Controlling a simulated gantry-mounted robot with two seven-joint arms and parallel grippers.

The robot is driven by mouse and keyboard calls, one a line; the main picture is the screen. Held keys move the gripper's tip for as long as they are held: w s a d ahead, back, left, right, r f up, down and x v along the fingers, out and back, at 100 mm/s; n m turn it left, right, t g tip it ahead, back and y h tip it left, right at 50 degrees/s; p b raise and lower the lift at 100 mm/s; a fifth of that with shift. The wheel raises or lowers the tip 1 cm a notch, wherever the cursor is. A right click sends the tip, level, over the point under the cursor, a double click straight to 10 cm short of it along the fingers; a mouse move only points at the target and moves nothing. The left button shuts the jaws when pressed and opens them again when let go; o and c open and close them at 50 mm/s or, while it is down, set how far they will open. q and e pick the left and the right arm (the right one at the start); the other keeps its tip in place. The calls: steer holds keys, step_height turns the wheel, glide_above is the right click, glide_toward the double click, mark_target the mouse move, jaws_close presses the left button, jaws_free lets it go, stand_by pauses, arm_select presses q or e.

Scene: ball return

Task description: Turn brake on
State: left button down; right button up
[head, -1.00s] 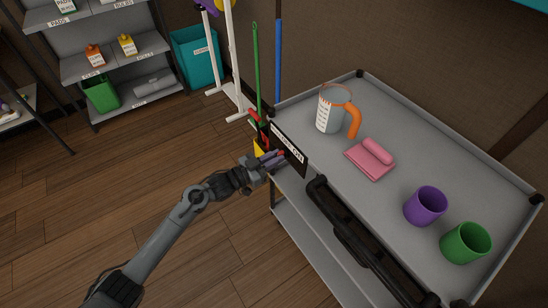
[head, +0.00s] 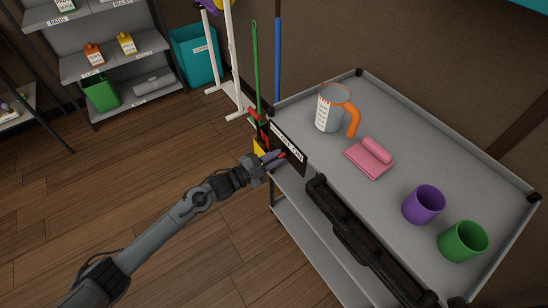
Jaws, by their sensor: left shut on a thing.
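A black panel (head: 292,154) with a white label ending in "ON" is fixed at the left end of the grey cart (head: 402,160). My left gripper (head: 276,156) is at the front of this panel, shut on a small red brake lever (head: 283,155), of which only a bit shows between and beyond the fingers. The rest of the lever is hidden by the gripper. My right gripper is not in view.
On the cart top are a clear jug (head: 332,108) with an orange handle, a pink item (head: 369,157), a purple cup (head: 424,204) and a green cup (head: 463,241). A black handle bar (head: 350,235) runs along the cart's front. Open floor lies left.

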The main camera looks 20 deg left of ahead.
arm_select(q)
steer(key=shift+m, duration=0.6)
steer(key=c, duration=1.1)
jaws_free()
steer(key=shift+s, duration=0.1)
steer(key=p+v, duration=0.2)
steer(key=v, duration=0.8)
steer(key=shift+s+a+p, duration=0.2)
steer(key=shift+s+p, duration=0.1)
steer(key=shift+p, duration=0.05)
